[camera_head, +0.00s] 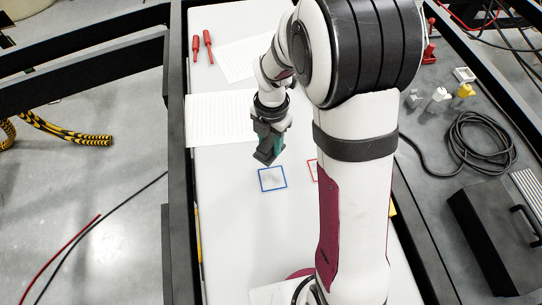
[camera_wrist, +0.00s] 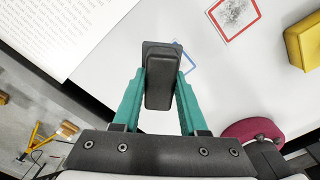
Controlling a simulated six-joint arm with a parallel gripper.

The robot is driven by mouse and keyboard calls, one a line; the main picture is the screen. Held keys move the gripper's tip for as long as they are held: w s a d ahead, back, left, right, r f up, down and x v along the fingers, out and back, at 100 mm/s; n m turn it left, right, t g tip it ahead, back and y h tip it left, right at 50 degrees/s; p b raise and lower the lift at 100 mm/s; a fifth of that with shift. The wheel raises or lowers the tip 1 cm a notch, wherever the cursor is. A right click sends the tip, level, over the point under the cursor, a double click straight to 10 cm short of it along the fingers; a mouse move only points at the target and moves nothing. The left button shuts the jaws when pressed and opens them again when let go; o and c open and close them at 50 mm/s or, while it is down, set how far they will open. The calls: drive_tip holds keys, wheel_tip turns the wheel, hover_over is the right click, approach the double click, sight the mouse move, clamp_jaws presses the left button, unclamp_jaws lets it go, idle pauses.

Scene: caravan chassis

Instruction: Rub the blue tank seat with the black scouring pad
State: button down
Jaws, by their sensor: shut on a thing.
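The blue tank seat (camera_head: 272,179) is a blue square outline with a faint grey smudge inside, on the white surface. In the wrist view only parts of its blue edge (camera_wrist: 187,65) show, the rest hidden behind the pad and fingers. My gripper (camera_head: 268,142) is shut on the black scouring pad (camera_wrist: 160,75), a dark block between its teal fingers. In the head view the pad (camera_head: 265,157) is just above and left of the blue square's upper edge in the picture. I cannot tell whether it touches the surface.
A red square (camera_wrist: 234,14) with a dark smudge lies beside the blue one, partly behind my arm in the head view. A yellow block (camera_wrist: 303,45) is at the right. Printed sheets (camera_head: 220,120) and two red-handled tools (camera_head: 208,46) lie farther up. Dark frame rails (camera_head: 178,150) border the surface.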

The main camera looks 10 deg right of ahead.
drive_tip(key=shift+f, duration=3.85)
drive_tip(key=shift+s+f, duration=0.2)
drive_tip(key=shift+s, duration=3.15)
drive_tip(key=shift+w, duration=3.45)
drive_tip(key=shift+s+r, duration=0.1)
drive_tip(key=shift+r, duration=4)
